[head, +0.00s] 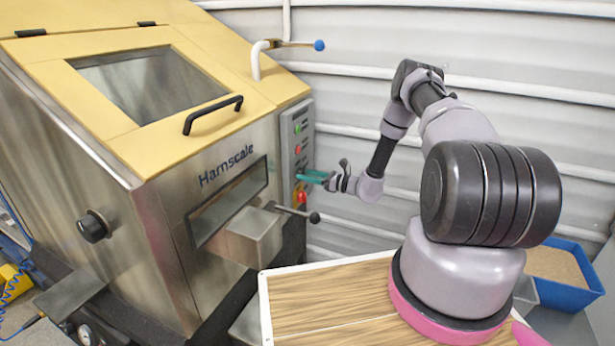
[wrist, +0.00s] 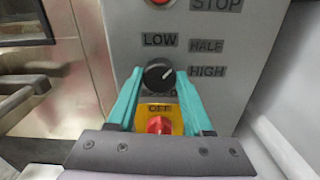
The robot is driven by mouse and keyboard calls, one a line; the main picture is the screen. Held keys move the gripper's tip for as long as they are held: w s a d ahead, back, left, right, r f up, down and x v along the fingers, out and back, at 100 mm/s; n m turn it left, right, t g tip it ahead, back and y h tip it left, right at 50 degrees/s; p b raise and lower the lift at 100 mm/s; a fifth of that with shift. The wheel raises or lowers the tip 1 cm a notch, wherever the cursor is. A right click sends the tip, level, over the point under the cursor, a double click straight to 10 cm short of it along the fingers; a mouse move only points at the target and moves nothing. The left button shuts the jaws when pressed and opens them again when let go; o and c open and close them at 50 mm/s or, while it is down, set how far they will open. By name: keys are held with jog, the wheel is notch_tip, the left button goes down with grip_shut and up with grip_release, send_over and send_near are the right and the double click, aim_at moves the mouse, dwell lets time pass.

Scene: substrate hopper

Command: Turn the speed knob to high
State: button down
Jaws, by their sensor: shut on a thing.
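The speed knob (wrist: 158,75) is a round black dial on the grey control panel (wrist: 115,15), seen in the wrist view. LOW is printed above it, HALF at its upper right and HIGH at its right. Its pale pointer line slants up and right, seemingly between HALF and HIGH. My gripper (wrist: 160,76) has its two teal fingers on either side of the knob, shut on it. In the head view my gripper (head: 315,176) reaches the panel from the right, and the knob is hidden there.
Just below the knob is a red switch (wrist: 159,125) on a yellow plate marked OFF, between my fingers. A red button (wrist: 160,2) marked STOP is above. In the head view, a lever with a dark ball end (head: 314,217) sticks out below my gripper.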

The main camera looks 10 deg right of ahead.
jog(key=shift+d+f+m, duration=0.1)
jog(key=shift+d+m, duration=0.05)
jog(key=shift+m, duration=4.45)
jog(key=shift+c, duration=1.5)
grip_release()
jog(key=v, duration=1)
jog(key=shift+s+d, duration=0.25)
jog(key=shift+d, duration=0.05)
